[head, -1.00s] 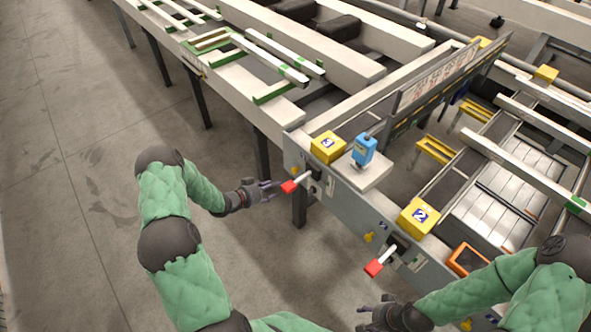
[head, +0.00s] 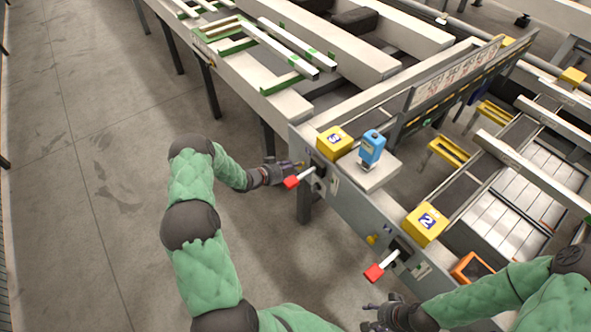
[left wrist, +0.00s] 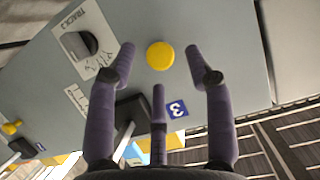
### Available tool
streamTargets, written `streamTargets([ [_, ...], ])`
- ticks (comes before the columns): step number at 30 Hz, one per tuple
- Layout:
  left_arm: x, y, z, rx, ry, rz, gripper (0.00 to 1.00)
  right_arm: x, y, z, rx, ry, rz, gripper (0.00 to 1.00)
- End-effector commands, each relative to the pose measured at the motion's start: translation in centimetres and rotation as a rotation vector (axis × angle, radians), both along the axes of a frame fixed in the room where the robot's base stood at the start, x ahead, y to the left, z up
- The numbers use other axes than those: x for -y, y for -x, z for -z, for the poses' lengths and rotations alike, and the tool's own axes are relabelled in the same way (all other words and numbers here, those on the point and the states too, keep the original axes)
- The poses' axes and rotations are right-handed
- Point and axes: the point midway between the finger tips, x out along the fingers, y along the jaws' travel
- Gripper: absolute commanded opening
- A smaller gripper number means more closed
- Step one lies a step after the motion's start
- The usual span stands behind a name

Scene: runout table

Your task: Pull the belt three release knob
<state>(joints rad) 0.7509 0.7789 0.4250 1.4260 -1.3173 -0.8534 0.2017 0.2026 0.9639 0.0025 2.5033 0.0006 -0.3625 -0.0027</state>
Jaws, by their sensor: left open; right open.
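The belt three release knob is a round yellow button-like knob (left wrist: 160,55) on the grey panel, near a blue label with a white 3 (left wrist: 177,110). In the left wrist view it lies between and just beyond the spread fingertips of my left gripper (left wrist: 163,75), which is open and empty. In the head view, my left gripper (head: 293,165) is at the panel beside the red-tipped lever (head: 292,182) below the yellow block marked 3 (head: 334,142); the fingers mostly hide the knob there. My right gripper (head: 372,316) is open and empty at the bottom, apart from the panel.
A second red-tipped lever (head: 374,272) sticks out below the yellow block marked 2 (head: 425,224), with another yellow knob (head: 371,239) near it. A blue device (head: 372,148) stands on a pale plate. The floor at left is clear.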

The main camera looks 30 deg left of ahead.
Motion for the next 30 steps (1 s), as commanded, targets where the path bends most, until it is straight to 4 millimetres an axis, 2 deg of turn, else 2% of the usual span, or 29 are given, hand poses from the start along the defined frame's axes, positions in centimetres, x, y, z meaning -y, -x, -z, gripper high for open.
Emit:
streamTargets([
  [6, 0.7, -1.7, 0.8, 0.001, -0.001, -0.001, 0.52, 0.0, 0.0, 0.7, 0.000, 0.000, 0.000, 0.53],
  [16, 0.8, -1.9, 0.8, 0.000, 0.000, -0.001, 0.52, 0.0, 0.0, 0.7, 0.000, 0.000, 0.000, 0.53],
  [17, 0.8, -1.9, 0.8, 0.000, 0.000, -0.001, 0.46, 0.0, 0.0, 0.7, 0.000, 0.000, 0.000, 0.53],
  [21, 0.8, -1.9, 0.8, 0.000, 0.000, -0.001, 0.07, 0.0, 0.0, 0.7, 0.000, 0.000, 0.000, 0.53],
  [22, 0.8, -1.9, 0.8, 0.000, 0.000, -0.001, 0.00, 0.0, 0.0, 0.7, 0.000, 0.000, 0.000, 0.53],
  [30, 0.5, -1.4, 0.8, -0.002, 0.000, -0.003, 0.00, 0.0, 0.0, 0.6, 0.000, 0.000, 0.000, 0.53],
])
